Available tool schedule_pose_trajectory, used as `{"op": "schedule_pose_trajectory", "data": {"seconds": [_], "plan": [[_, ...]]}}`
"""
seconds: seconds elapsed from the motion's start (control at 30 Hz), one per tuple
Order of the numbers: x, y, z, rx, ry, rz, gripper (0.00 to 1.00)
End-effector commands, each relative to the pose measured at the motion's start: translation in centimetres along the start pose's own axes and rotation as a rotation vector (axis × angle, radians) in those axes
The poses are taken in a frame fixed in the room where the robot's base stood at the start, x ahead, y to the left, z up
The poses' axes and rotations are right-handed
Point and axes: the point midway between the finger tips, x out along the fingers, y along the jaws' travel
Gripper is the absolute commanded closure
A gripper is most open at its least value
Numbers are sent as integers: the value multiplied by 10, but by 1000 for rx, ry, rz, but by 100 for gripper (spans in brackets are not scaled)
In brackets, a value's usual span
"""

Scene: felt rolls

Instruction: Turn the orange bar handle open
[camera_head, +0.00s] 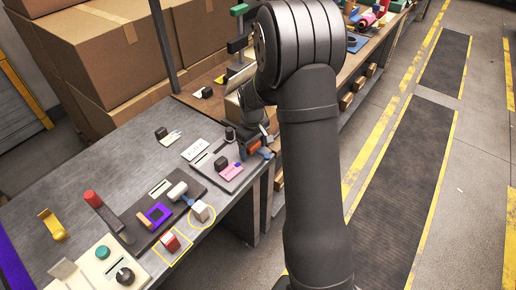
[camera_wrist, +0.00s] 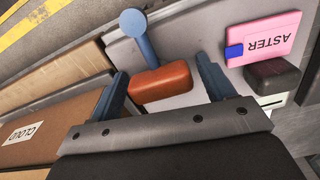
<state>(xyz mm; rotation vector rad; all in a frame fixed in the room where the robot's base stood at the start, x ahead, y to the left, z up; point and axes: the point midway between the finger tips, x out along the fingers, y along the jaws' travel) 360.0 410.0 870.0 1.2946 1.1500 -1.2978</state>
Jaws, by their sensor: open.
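The orange bar handle (camera_wrist: 160,86) is a short rounded block in the wrist view. A blue lever with a round end (camera_wrist: 138,30) shows just beyond it. In the head view the orange bar (camera_head: 254,147) sits at the far end of the grey bench, partly hidden by my arm. My gripper (camera_wrist: 162,70) is open, with one blue-grey finger to each side of the bar. Gaps show between the bar and both fingers. I cannot tell how deep the fingers reach along it.
A pink ASTER card (camera_wrist: 265,40) and a dark block (camera_wrist: 272,76) lie just right of the fingers. A brown box marked CLOUD (camera_wrist: 35,128) is close on the left. The grey bench (camera_head: 110,175) holds several other fixtures. Floor at right is clear.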

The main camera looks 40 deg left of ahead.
Motion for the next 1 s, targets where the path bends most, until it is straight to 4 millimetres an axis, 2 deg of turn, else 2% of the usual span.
{"op": "schedule_pose_trajectory", "data": {"seconds": [0.6, 1.0], "plan": [[-46, 0, 0, 0, 2, 1, 25], [-51, 0, 0, 0, 2, 1, 25]]}}
